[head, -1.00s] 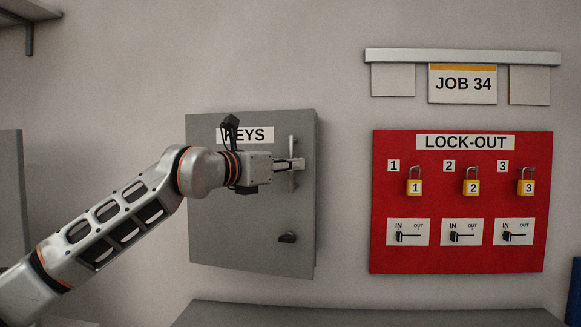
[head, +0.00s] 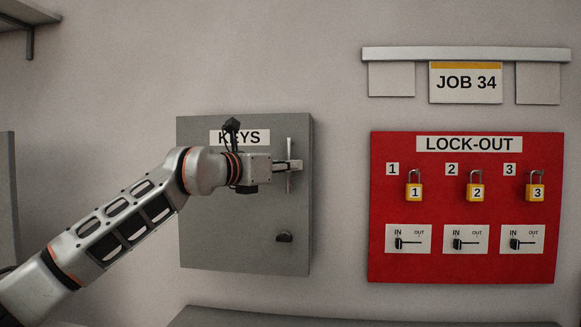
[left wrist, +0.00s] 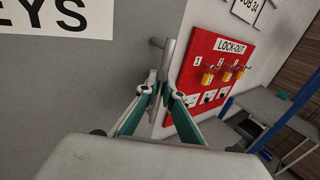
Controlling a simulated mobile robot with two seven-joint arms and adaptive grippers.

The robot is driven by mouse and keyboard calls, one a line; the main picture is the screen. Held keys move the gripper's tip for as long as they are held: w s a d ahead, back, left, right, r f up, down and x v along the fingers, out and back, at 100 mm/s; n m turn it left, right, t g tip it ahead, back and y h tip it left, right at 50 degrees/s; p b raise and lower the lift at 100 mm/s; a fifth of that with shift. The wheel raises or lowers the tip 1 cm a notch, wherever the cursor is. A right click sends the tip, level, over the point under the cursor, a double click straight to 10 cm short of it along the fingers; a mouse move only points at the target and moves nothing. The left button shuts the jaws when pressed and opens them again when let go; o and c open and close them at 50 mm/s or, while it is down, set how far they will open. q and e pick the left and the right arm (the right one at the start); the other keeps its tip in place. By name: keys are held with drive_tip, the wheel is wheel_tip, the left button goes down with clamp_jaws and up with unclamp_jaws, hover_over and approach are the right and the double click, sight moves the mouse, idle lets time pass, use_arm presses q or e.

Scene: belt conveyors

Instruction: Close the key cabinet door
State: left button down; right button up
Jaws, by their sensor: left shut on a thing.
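The grey key cabinet (head: 225,235) hangs on the wall left of centre, its door labelled KEYS lying flush or nearly flush with the body; I cannot tell if a small gap is left. A vertical bar handle (head: 289,183) is near the door's right edge, with a dark latch (head: 284,237) below it. My left gripper (head: 296,166) is shut on the handle. In the left wrist view the fingers (left wrist: 162,92) close around the handle (left wrist: 166,62), and the door face (left wrist: 90,80) fills the left side. My right gripper is not in view.
A red LOCK-OUT board (head: 460,210) with several yellow-bodied padlocks and switches is on the wall to the right. A JOB 34 sign (head: 466,83) hangs above it from a rail. A grey surface (head: 350,318) lies below. The wall between cabinet and board is bare.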

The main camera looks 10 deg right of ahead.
use_arm(q)
drive_tip(key=shift+w+a+r, duration=0.1)
drive_tip(key=shift+a, duration=0.05)
drive_tip(key=c, duration=2.2)
unclamp_jaws()
drive_tip(key=shift+a, duration=0.1)
drive_tip(key=shift+s+a, duration=0.15)
drive_tip(key=shift+s, duration=0.1)
drive_tip(key=v, duration=1.1)
drive_tip(key=shift+s+a, duration=0.15)
